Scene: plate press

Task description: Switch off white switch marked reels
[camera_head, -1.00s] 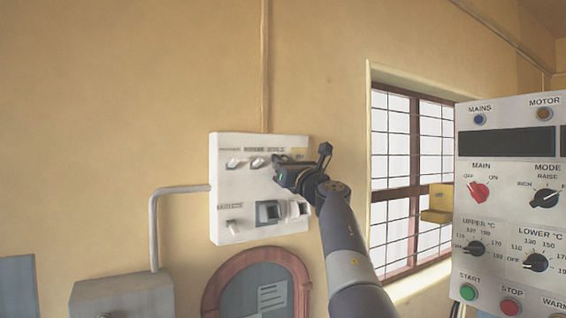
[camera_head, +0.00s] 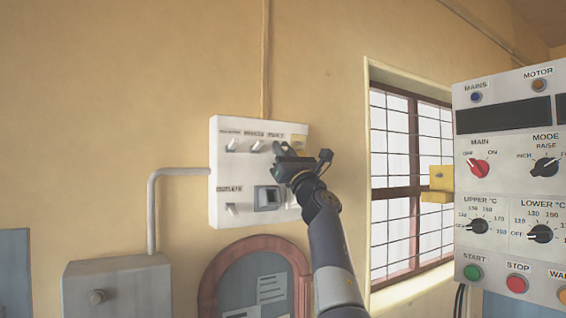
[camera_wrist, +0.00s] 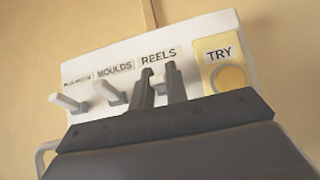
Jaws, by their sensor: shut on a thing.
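The white panel (camera_head: 225,182) hangs on the wall, with a row of labelled switches along its top. In the wrist view the REELS label (camera_wrist: 159,56) sits above a white switch lever (camera_wrist: 157,82), which is between the two dark fingers of my gripper (camera_wrist: 160,84). The fingers are shut on this lever. They hide its sides and base, so its position is hard to tell. In the head view my gripper (camera_head: 282,150) covers this switch.
The MOULDS switch (camera_wrist: 110,92) is close on the left, with another white switch (camera_wrist: 68,103) beyond it. A yellow TRY plate (camera_wrist: 224,74) is on the right. A socket (camera_head: 268,197) is below. A grey control panel (camera_head: 505,145) stands at the right.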

